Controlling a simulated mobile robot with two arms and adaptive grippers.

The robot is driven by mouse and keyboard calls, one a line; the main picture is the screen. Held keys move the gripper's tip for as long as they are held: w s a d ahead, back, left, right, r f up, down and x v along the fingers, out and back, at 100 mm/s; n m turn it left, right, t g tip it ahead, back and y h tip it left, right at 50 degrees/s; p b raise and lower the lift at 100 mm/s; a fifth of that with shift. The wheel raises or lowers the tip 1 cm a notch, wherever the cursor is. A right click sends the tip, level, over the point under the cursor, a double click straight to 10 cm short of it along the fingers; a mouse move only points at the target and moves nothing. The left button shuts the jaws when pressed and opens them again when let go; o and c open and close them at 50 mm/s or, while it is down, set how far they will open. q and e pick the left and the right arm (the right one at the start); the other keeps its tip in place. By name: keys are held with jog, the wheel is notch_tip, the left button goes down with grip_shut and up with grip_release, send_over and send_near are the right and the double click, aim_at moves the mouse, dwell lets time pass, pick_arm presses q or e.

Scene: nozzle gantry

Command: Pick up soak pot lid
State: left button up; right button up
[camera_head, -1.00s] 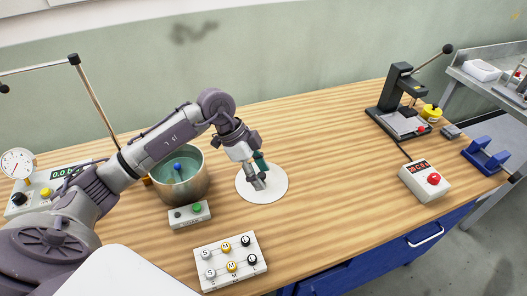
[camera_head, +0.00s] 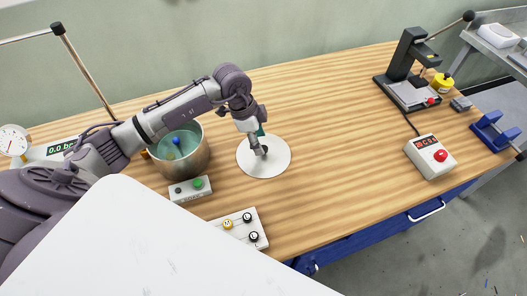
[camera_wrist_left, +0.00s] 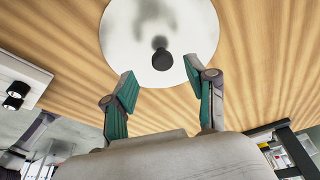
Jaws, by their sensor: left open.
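The soak pot lid is a flat white disc (camera_head: 275,168) lying on the wooden table, right of the metal pot (camera_head: 196,165). In the left wrist view the lid (camera_wrist_left: 125,35) shows with a black knob (camera_wrist_left: 162,61) at its middle. My left gripper (camera_head: 259,150) hangs over the lid, pointing down, and partly hides it in the head view. In the left wrist view the two green-padded fingers (camera_wrist_left: 160,73) are spread apart, with the knob ahead, between and beyond the tips. Nothing is held.
The pot holds liquid and a blue ball (camera_head: 176,141). A small button box (camera_head: 190,189) stands in front of it, and a board with lettered knobs (camera_head: 245,236) is partly covered. A black press (camera_head: 411,80) and a red-button box (camera_head: 431,157) are at right. The middle table is clear.

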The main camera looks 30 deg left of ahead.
aim_at(277, 158)
pick_arm(q)
jog(key=x, duration=0.2)
jog(key=p+x, duration=0.1)
jog(key=x, duration=0.2)
jog(key=shift+w, duration=0.2)
jog(key=shift+r, duration=0.1)
grip_shut()
